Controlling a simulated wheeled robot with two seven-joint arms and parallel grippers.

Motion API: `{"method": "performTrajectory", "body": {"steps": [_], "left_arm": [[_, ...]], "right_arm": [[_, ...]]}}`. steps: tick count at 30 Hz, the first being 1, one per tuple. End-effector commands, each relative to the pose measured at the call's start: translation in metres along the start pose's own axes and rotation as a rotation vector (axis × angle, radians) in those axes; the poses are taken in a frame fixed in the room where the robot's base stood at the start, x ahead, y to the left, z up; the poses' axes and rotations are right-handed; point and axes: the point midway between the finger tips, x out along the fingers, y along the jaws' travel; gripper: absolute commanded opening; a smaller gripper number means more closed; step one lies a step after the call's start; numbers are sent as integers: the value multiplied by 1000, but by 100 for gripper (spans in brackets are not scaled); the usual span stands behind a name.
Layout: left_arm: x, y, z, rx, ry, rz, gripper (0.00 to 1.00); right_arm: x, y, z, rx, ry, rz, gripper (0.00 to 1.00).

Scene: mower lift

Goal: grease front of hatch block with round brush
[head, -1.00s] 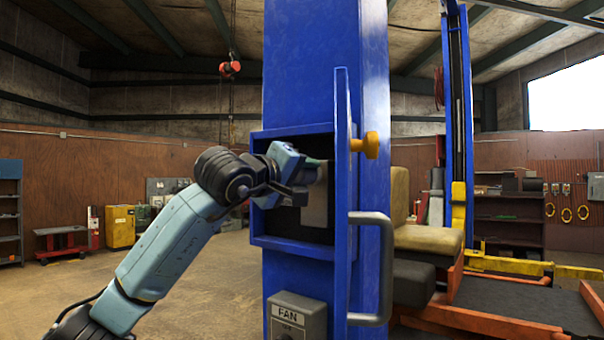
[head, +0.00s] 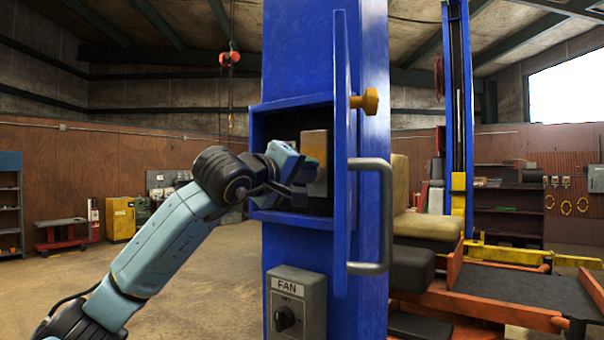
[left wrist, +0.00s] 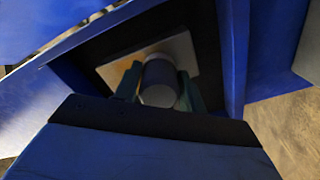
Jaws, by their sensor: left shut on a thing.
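The hatch block (head: 314,150) is a pale grey-tan block inside the open hatch of the blue column. Its front face (left wrist: 181,46) also shows in the left wrist view, with a yellowish patch beside the brush. My left gripper (head: 300,170) reaches into the hatch from the left, in front of the block. In the left wrist view its two fingers are shut on the round brush (left wrist: 160,82), a grey cylinder pointing at the block's face. The brush hides part of that face, and I cannot tell whether its tip touches. My right gripper is out of view.
The blue hatch door (head: 341,200) stands open at the right of the opening, with a grey handle (head: 386,225) and a yellow knob (head: 370,101). A FAN switch box (head: 297,303) sits below the hatch. The hatch frame closely surrounds my left gripper.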

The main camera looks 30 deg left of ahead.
Motion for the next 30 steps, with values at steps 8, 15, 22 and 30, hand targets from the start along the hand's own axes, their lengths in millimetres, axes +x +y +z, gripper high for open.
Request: {"method": "performTrajectory", "body": {"steps": [8, 15, 22, 30], "left_arm": [[-1, -15, 11, 0, 0, 1, 22], [0, -28, 20, 1, 0, 0, 22], [1, -43, 30, 1, 0, 0, 22], [2, -43, 25, 0, 2, 0, 22]], "right_arm": [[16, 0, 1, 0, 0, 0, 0], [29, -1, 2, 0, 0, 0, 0], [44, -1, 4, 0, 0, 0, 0], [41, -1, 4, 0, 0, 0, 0]]}}
